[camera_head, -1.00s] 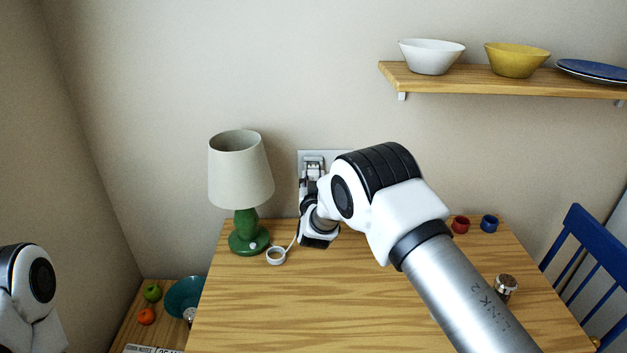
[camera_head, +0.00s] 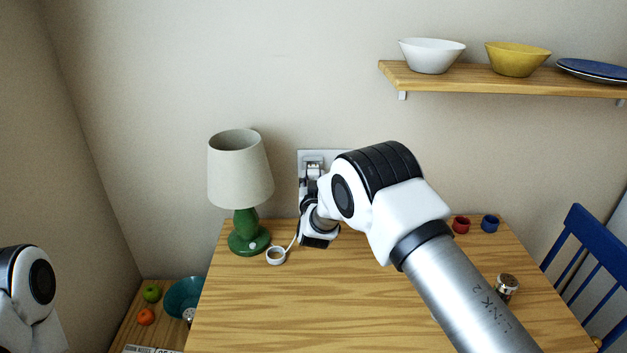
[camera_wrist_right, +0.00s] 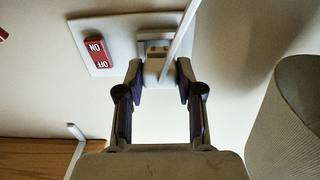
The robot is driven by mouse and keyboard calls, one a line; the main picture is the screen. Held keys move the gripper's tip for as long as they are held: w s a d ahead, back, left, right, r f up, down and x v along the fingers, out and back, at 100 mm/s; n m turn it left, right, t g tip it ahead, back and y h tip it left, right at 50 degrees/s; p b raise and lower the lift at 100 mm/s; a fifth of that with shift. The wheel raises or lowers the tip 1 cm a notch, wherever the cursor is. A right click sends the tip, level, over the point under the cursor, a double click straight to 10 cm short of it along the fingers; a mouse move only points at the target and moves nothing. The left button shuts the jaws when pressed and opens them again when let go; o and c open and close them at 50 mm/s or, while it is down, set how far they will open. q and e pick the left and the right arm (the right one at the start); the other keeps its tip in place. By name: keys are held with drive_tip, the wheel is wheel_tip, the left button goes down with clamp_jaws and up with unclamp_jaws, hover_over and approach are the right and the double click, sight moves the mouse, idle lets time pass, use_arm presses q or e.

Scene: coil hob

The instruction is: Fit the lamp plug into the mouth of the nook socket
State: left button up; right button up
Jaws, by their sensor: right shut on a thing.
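The lamp (camera_head: 240,180) with a green base and pale shade stands at the table's back left. Its white cord (camera_head: 277,255) lies coiled beside the base and runs up toward my right gripper. My right gripper (camera_head: 313,166) is at the wall plate (camera_head: 302,155). In the right wrist view my right gripper (camera_wrist_right: 158,80) is shut on the pale lamp plug (camera_wrist_right: 152,70), right at the socket on the wall plate (camera_wrist_right: 118,30). The socket mouth is hidden behind plug and fingers, so I cannot tell how deep the plug sits. My left gripper is out of view.
A red on/off switch (camera_wrist_right: 93,48) sits beside the socket on the plate. A shelf (camera_head: 500,82) with bowls is at upper right. Red (camera_head: 461,225) and blue (camera_head: 490,223) cups and a jar (camera_head: 507,286) stand on the table's right. The table's front middle is clear.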

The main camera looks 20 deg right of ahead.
drive_tip(key=shift+b+x, duration=0.8)
drive_tip(key=shift+x, duration=0.25)
drive_tip(key=shift+w, duration=0.1)
drive_tip(key=o, duration=1.2)
drive_tip(key=shift+w, duration=0.1)
drive_tip(key=v, duration=1.2)
